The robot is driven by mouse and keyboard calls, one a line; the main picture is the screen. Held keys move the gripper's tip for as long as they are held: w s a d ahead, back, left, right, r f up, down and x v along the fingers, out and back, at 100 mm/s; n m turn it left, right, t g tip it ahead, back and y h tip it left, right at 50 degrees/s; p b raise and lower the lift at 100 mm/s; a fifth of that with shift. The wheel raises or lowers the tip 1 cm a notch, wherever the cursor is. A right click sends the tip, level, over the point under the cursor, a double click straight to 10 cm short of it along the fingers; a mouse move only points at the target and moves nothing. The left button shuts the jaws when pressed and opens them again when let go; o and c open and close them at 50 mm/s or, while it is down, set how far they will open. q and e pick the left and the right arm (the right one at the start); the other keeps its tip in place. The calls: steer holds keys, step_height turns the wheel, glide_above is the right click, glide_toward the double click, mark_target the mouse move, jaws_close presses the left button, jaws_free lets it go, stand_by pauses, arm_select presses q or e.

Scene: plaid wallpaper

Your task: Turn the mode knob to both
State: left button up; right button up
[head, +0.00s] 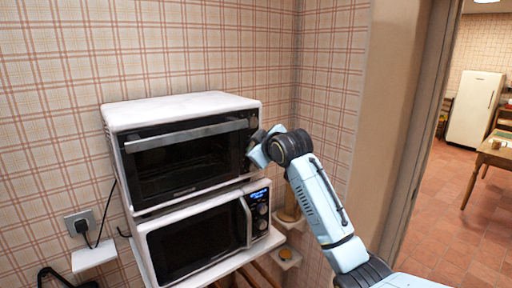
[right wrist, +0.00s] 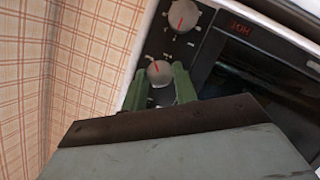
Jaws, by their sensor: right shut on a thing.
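The toaster oven (head: 185,107) is white on top with a dark front, and it stands on the microwave. My right gripper (head: 258,148) is at the control panel on the right of its front and hides most of the panel. In the right wrist view a round grey knob (right wrist: 160,73) with a red pointer line sits between the two green fingers of my right gripper (right wrist: 160,88), which is shut on it. A second grey knob (right wrist: 181,17) with a red line is further along the panel. The labels are too small to read. My left gripper is not in view.
The microwave (head: 195,240) with its lit display is directly below, on a white shelf. Plaid wall is close behind and to the right. A doorway opens at the far right.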

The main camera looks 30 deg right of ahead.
steer(key=shift+d+m+g+y, duration=0.2)
steer(key=shift+m+y, duration=0.85)
steer(key=shift+m, duration=0.45)
steer(key=shift+d+m+g+y, duration=0.1)
steer(key=shift+m+g+y, duration=0.1)
steer(key=shift+m+y, duration=1.1)
steer(key=shift+m, duration=0.4)
steer(key=o, duration=1)
steer(key=shift+c, duration=0.2)
steer(key=shift+h, duration=0.25)
steer(key=b+v, duration=0.3)
steer(key=v, duration=1)
steer(key=shift+s, duration=0.2)
